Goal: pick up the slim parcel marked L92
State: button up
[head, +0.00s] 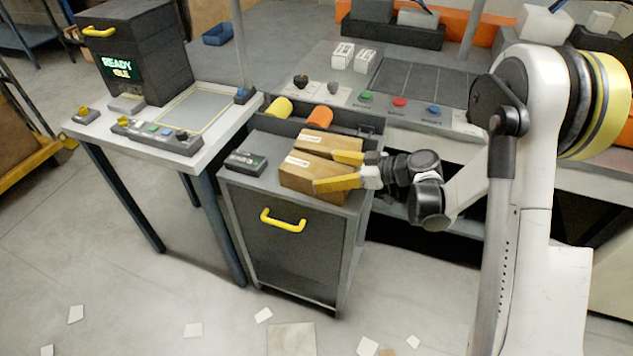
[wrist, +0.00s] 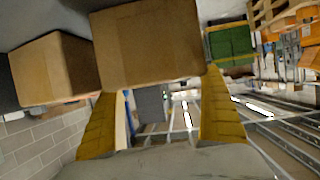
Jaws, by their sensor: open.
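Two brown parcels lie side by side on top of the grey cabinet: a rear parcel (head: 325,143) and a front parcel (head: 300,176). Each has a small white label, too small to read, so I cannot tell which is L92. My gripper (head: 342,170) is open, its yellow fingers reaching from the right at the front parcel's right end. In the wrist view one parcel (wrist: 150,45) is straight ahead, its width roughly filling the gap between my fingertips (wrist: 158,88). The other parcel (wrist: 52,68) is to the left. I cannot tell whether the fingers touch a parcel.
A dark device (head: 246,162) lies left of the parcels on the cabinet top (head: 262,186). Behind them is a grey bin (head: 283,127) with yellow and orange rolls. A white-topped table (head: 215,122) stands left, and a bench with coloured buttons (head: 400,102) behind.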

jog(key=shift+w+a+f, duration=0.2)
jog(key=shift+a+f, duration=0.05)
jog(key=shift+a, duration=0.3)
jog(key=c, duration=1.2)
jog(key=shift+r, duration=0.1)
jog(key=shift+r, duration=0.1)
